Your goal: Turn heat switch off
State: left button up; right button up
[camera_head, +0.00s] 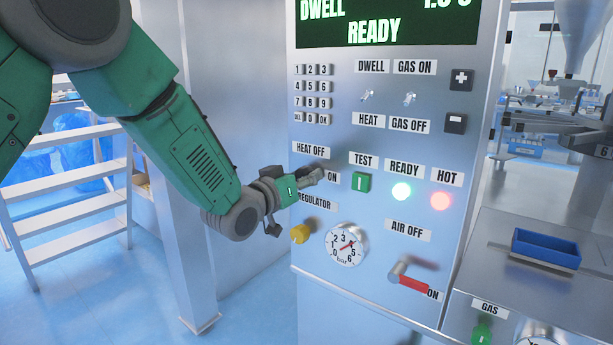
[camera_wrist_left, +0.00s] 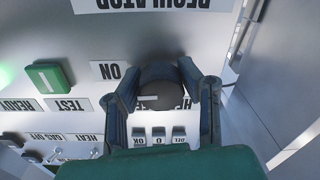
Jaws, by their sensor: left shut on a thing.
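The heat switch is a dark round knob (camera_wrist_left: 159,86) on the panel in the left wrist view. Its short white mark shows on the face. The ON label (camera_wrist_left: 118,70) is beside it, and the HEAT OFF label is partly hidden behind the fingers; in the head view HEAT OFF (camera_head: 311,151) is just above the gripper. My left gripper (camera_head: 312,176) reaches the panel from the left. In the wrist view its two fingers (camera_wrist_left: 162,80) are on either side of the knob, shut on it. In the head view the gripper hides the knob. My right gripper is in neither view.
The steel panel carries a keypad (camera_head: 313,94) above, a green TEST button (camera_head: 361,182) to the right, a yellow regulator knob (camera_head: 300,233) and gauge (camera_head: 346,244) below. A red-handled air valve (camera_head: 410,281) is lower right. A blue tray (camera_head: 546,249) sits on the side surface.

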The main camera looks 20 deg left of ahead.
pick_arm(q)
jog(key=n+p, duration=0.2)
jog(key=n, duration=0.1)
jog(key=shift+r+n, duration=0.1)
jog(key=shift+n, duration=1.3)
jog(key=n, duration=0.2)
jog(key=shift+a+n+p, duration=0.1)
jog(key=shift+n+p, duration=0.2)
jog(key=shift+p, duration=0.1)
jog(key=n, duration=0.3)
jog(key=shift+n+b, duration=0.3)
jog(key=n, duration=0.1)
jog(key=n+b, duration=0.1)
jog(key=n, duration=0.1)
jog(key=n+b, duration=0.1)
jog(key=n, duration=0.1)
jog(key=shift+f, duration=0.25)
